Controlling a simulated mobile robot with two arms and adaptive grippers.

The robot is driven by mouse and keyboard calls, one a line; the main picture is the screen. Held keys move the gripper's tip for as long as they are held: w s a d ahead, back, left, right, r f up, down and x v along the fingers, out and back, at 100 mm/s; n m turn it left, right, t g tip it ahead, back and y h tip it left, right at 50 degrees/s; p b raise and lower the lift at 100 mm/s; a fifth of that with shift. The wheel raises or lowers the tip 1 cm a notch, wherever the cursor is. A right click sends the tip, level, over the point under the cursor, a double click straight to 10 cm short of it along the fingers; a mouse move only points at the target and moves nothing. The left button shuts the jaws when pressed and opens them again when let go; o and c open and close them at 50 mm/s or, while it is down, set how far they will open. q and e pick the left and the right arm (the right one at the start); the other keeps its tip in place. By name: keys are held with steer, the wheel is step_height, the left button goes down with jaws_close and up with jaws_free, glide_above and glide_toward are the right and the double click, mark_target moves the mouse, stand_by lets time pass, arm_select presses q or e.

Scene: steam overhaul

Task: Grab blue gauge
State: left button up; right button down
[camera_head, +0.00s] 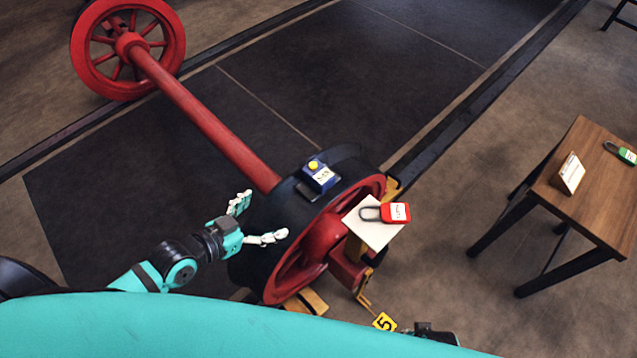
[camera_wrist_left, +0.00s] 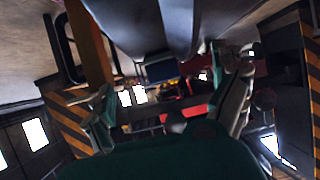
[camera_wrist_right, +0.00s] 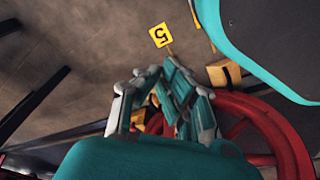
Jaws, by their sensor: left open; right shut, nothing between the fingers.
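The blue gauge (camera_head: 320,176) is a small blue box with a yellow knob and a white label. It sits on top of the black rim of the near wheel (camera_head: 262,225). My left gripper (camera_head: 267,214) is open and empty, left of the gauge and lower in the head view, apart from it. In the left wrist view a dark blue shape (camera_wrist_left: 160,71) shows between the spread fingers; I cannot tell whether it is the gauge. My right gripper (camera_wrist_right: 158,76) is shut and empty in the right wrist view, near a yellow number 5 tag (camera_wrist_right: 160,35).
A red padlock (camera_head: 396,212) lies on a white plate (camera_head: 372,234) at the wheel's right side. A red axle (camera_head: 205,122) runs to a far red wheel (camera_head: 101,58). A wooden table (camera_head: 598,205) at right bears a card (camera_head: 571,173) and a green padlock (camera_head: 626,155).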

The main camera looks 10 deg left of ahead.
mark_target(311, 180)
arm_select(q)
steer(key=shift+t+h, duration=0.6)
steer(key=shift+h, duration=0.2)
steer(key=w+d, duration=0.2)
steer(key=w, duration=0.1)
steer(key=w+d+b, duration=0.1)
steer(key=w+d, duration=0.1)
steer(key=w, duration=0.1)
steer(key=w+d+b, duration=0.1)
steer(key=w+d, duration=0.1)
steer(key=w, duration=0.1)
steer(key=shift+w+d+r, duration=0.25)
steer(key=shift+w+d, duration=0.05)
steer(key=shift+b+x, duration=0.65)
steer(key=shift+x, duration=2.3)
steer(key=shift+s, duration=0.1)
arm_select(e)
steer(key=w+r, duration=0.3)
steer(key=r, duration=0.3)
steer(key=shift+a+r+t, duration=0.2)
steer(key=shift+r+t, duration=0.05)
steer(key=shift+t, duration=0.05)
arm_select(q)
steer(key=shift+c, duration=0.4)
arm_select(e)
steer(key=shift+w, duration=0.1)
arm_select(q)
steer(key=shift+m, duration=0.3)
steer(key=c, duration=1.5)
